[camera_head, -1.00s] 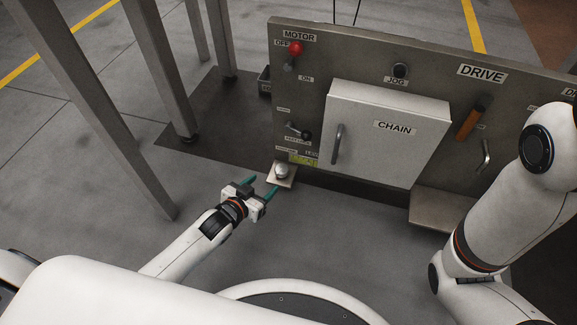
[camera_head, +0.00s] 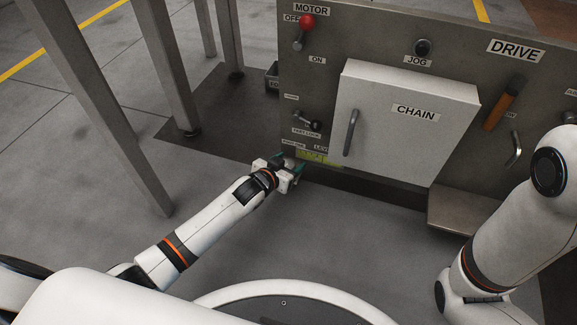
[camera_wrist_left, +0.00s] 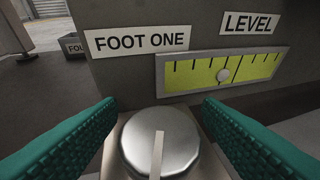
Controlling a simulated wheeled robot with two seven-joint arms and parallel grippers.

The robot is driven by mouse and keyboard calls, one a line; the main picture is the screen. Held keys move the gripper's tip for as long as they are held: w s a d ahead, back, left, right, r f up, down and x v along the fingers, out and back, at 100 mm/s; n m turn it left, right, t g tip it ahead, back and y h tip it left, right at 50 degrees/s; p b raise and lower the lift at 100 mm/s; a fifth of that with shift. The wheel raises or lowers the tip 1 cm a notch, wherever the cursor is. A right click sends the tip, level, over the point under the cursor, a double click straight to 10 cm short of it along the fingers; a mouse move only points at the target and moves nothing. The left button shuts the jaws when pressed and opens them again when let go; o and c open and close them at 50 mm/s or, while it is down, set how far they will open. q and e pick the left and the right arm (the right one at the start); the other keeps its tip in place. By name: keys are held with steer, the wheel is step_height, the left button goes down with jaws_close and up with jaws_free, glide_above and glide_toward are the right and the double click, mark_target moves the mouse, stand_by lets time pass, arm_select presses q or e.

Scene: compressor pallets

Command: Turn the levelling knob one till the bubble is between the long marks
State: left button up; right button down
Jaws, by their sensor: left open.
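The levelling knob (camera_wrist_left: 160,142), a round silver metal knob with a pale bar across its top, sits below the FOOT ONE label (camera_wrist_left: 137,40) in the left wrist view. My left gripper (camera_wrist_left: 160,128) is open, with its green ridged fingers on either side of the knob; I cannot tell whether they touch it. In the head view my left gripper (camera_head: 290,168) mostly hides the knob. The yellow-green level gauge (camera_wrist_left: 235,82) is right of the knob, under the LEVEL label (camera_wrist_left: 250,23). Its pale bubble (camera_wrist_left: 223,75) is near the middle; which marks are long is unclear.
The grey panel carries a white CHAIN door (camera_head: 400,140), a red-knobbed MOTOR lever (camera_head: 305,25) and an orange DRIVE handle (camera_head: 500,108). A small black lever (camera_head: 308,121) is just above the knob area. Metal posts (camera_head: 166,70) stand at left. Floor in front is clear.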

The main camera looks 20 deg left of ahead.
arm_select(q)
steer(key=c, duration=1)
steer(key=shift+r+m+h+p, duration=0.3)
steer(key=shift+m+h+p, duration=0.2)
steer(key=shift+p, duration=0.55)
steer(key=shift+d+m+h, duration=0.1)
steer(key=shift+m+h, duration=0.2)
steer(key=shift+w+d+f+m+g+h, duration=0.1)
steer(key=shift+f+m+g+h, duration=0.05)
steer(key=shift+m+g+h, duration=0.5)
steer(key=shift+d+m+g+h, duration=0.15)
steer(key=shift+m+g+h, duration=0.3)
steer(key=shift+m+h, duration=0.3)
steer(key=shift+m+g+h+b, duration=0.3)
steer(key=shift+h+b, duration=0.05)
steer(key=shift+h, duration=0.05)
